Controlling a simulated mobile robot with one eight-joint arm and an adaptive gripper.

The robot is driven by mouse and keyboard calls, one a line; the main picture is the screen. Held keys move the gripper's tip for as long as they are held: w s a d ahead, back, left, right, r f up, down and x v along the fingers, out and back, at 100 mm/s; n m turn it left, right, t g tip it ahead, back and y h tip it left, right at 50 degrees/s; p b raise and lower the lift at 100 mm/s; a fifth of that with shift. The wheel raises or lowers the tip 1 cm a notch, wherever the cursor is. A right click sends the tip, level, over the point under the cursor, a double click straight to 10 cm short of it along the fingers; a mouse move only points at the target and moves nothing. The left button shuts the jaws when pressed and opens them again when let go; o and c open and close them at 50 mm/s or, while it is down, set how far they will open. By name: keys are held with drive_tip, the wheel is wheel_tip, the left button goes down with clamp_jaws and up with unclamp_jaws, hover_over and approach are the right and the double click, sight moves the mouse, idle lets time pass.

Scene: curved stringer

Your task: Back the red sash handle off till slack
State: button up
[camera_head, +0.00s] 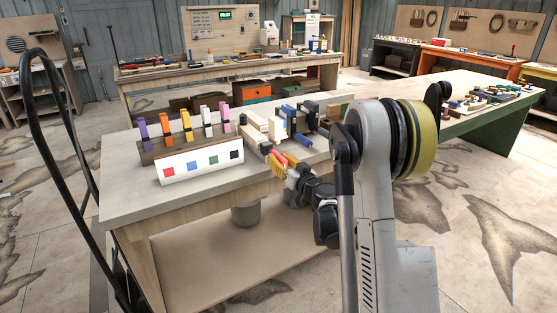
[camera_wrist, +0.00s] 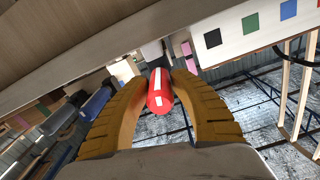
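The red sash handle (camera_wrist: 160,92) with a white stripe lies end-on between my two yellow fingers in the wrist view. My gripper (camera_wrist: 159,80) has its curved, ribbed fingers on both sides of it, with the tips close in against the handle's sides. It appears shut on the handle. In the head view my gripper (camera_head: 280,163) is at the bench's front edge, with a little red of the handle (camera_head: 281,160) showing between the yellow fingers. The clamp body behind the handle is mostly hidden.
Blocks and clamps in several colours stand in a row on the workbench (camera_head: 130,204). A white board with coloured squares (camera_head: 201,167) leans at the bench front. A black hooped rail (camera_head: 36,120) rises at left.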

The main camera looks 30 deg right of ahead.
drive_tip(key=shift+o, duration=1.2)
drive_tip(key=s, duration=1.2)
drive_tip(key=shift+d, duration=0.2)
